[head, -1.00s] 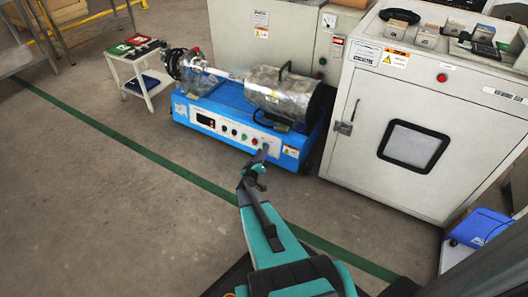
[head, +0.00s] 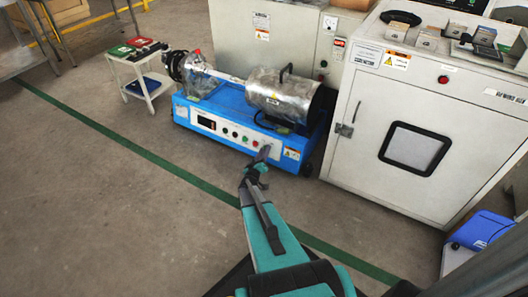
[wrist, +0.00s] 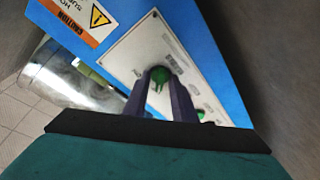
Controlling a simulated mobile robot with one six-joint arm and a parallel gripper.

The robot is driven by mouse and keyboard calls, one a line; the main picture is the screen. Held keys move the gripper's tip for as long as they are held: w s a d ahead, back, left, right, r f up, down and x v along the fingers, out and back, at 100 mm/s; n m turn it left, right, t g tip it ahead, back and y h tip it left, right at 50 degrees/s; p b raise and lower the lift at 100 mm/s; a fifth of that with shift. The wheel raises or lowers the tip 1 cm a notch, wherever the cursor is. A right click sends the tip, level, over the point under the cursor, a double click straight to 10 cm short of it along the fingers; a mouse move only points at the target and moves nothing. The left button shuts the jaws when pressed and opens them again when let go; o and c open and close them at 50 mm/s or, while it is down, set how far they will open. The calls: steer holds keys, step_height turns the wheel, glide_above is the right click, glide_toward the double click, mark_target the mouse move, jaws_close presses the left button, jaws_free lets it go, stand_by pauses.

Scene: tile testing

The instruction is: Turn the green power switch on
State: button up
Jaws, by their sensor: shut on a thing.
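The blue test machine (head: 185,108) stands on the floor with a pale control panel on its front. My gripper (head: 266,150) reaches the right part of that panel in the head view. In the wrist view the green power switch (wrist: 159,76) sits on the panel between the two dark fingers of my gripper (wrist: 160,78), which are shut on it. The fingers hide the sides of the switch. In the head view the switch is hidden behind my gripper, and its on or off setting cannot be read.
A silver cylinder with a black handle (head: 283,97) lies on top of the machine. A white cabinet with a window (head: 357,88) stands close on the right. A small white side table (head: 143,70) is at the left. The floor in front is clear.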

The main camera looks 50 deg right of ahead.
steer(key=shift+a+f+m, duration=0.1)
steer(key=shift+a+m, duration=0.15)
steer(key=shift+m, duration=0.05)
steer(key=shift+c, duration=0.2)
steer(key=shift+w+a+m+g+h+p, duration=0.2)
steer(key=shift+m+g+p, duration=0.75)
steer(key=shift+m, duration=2.6)
steer(key=shift+w+d+m+g+h+p, duration=0.25)
steer(key=shift+m+g, duration=1.2)
steer(key=shift+m, duration=2.15)
steer(key=shift+w+a+m+g+h+p, duration=0.35)
steer(key=shift+m+g+p, duration=0.7)
steer(key=shift+m, duration=2.5)
steer(key=shift+s+d, duration=0.2)
steer(key=shift+d, duration=0.05)
steer(key=o, duration=0.7)
steer(key=shift+r, duration=0.2)
steer(key=shift+g, duration=0.25)
steer(key=shift+s, duration=0.1)
